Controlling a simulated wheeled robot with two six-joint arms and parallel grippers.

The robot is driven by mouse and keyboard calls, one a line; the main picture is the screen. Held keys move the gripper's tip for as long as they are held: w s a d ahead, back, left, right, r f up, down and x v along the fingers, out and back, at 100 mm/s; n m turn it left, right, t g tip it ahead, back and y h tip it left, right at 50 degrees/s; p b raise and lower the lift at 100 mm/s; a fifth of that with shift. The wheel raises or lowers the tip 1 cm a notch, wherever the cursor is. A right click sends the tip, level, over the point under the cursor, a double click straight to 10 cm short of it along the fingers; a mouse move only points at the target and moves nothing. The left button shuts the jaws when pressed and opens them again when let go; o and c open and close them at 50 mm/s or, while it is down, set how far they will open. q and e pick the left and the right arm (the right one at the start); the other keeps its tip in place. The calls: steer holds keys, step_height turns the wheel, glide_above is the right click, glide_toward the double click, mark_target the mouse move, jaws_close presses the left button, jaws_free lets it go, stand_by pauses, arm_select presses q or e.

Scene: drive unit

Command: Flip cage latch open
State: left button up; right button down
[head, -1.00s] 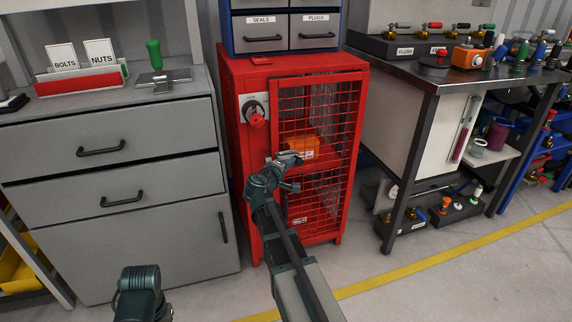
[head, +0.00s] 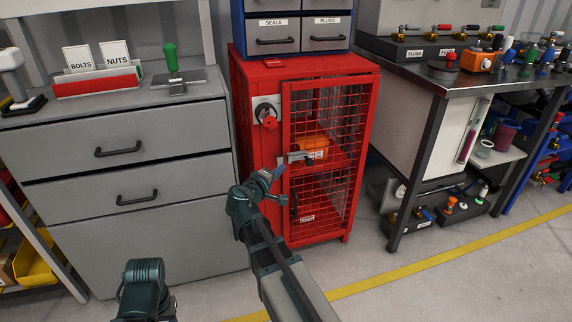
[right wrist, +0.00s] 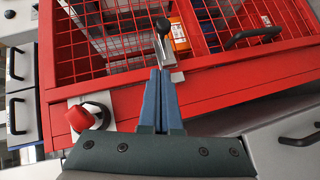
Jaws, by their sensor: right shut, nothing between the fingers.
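The red mesh cage (head: 262,200) stands in the middle of the head view, its mesh door seemingly closed. The latch (head: 298,157), a small grey metal piece, sits at the door's left edge at mid height. In the right wrist view the latch (right wrist: 168,48) has a black-knobbed lever just beyond my fingertips. My right gripper (head: 273,177) is shut and empty, just left of and below the latch in the head view. The right wrist view shows its blue fingers (right wrist: 160,72) pressed together, near the latch; contact is unclear.
A red knob on a grey plate (head: 266,118) is above the latch. An orange box (head: 314,147) sits inside the cage. Grey drawers (head: 120,145) stand to the left, a metal workbench (head: 437,100) to the right. The floor before the cage is open.

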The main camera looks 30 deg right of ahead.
steer(key=shift+v, duration=1.05)
steer(key=shift+f, duration=0.1)
steer(key=s+a+f+g+y, duration=0.3)
steer(key=s+a+f+y, duration=0.15)
steer(key=s+a, duration=0.4)
steer(key=s+a+f+g+y, duration=0.3)
steer(key=s+a+f, duration=0.3)
steer(key=a, duration=0.6)
steer(key=s+a+f+g+y, duration=0.35)
steer(key=s+a+f, duration=0.3)
steer(key=a, duration=0.35)
step_height(320, 180, up, 39)
steer(key=p, duration=3.8)
steer(key=shift+a+f+t+y, duration=0.25)
steer(key=shift+t+y, duration=0.15)
steer(key=shift+t, duration=0.05)
steer(key=shift+s, duration=0.1)
